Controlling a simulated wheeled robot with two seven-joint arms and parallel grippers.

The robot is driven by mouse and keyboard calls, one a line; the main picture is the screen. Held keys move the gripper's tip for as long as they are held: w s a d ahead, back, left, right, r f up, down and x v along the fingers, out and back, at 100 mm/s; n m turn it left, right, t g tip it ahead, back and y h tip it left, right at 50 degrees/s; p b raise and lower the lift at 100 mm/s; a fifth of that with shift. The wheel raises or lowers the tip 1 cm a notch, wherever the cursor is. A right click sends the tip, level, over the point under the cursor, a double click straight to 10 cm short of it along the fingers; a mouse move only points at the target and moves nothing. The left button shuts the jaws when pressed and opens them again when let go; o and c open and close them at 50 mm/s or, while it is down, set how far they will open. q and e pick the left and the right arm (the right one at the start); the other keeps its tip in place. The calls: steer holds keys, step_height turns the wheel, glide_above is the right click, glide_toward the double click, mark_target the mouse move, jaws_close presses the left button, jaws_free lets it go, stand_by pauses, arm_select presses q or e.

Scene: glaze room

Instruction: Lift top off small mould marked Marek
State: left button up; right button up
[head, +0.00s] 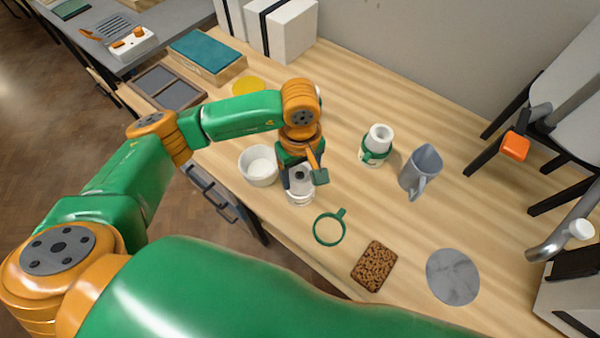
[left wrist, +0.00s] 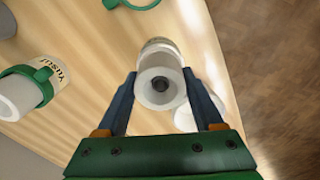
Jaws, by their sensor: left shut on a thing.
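A small white mould (head: 300,197) stands near the front edge of the table, under my left gripper (head: 301,180). In the left wrist view its round white top (left wrist: 161,99) has a dark hole in the middle. The fingers of my left gripper (left wrist: 160,76) are shut on this top from both sides. Part of a label (left wrist: 158,43) shows on the mould's side, but I cannot read it. A second white mould (head: 378,138) with a green band stands farther right. In the left wrist view this second mould (left wrist: 28,92) carries a label that seems to read Yusuf. My right gripper is not in view.
A white bowl (head: 258,178) stands close left of the gripped mould. A loose green band (head: 330,242) lies in front of it. A grey jug (head: 420,171), a brown sponge-like block (head: 374,266) and a grey disc (head: 453,276) are to the right. Bare table lies between them.

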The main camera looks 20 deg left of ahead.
arm_select(q)
steer(key=shift+r, duration=0.1)
steer(key=shift+r, duration=0.35)
steer(key=s+a+r+b, duration=0.1)
steer(key=s+a+r, duration=0.1)
steer(key=s+r, duration=0.4)
steer(key=s+a+r+b, duration=0.2)
steer(key=s+r, duration=0.4)
steer(key=s, duration=0.1)
steer(key=shift+a, duration=0.4)
steer(key=shift+s+r, duration=0.1)
steer(key=shift+s, duration=0.05)
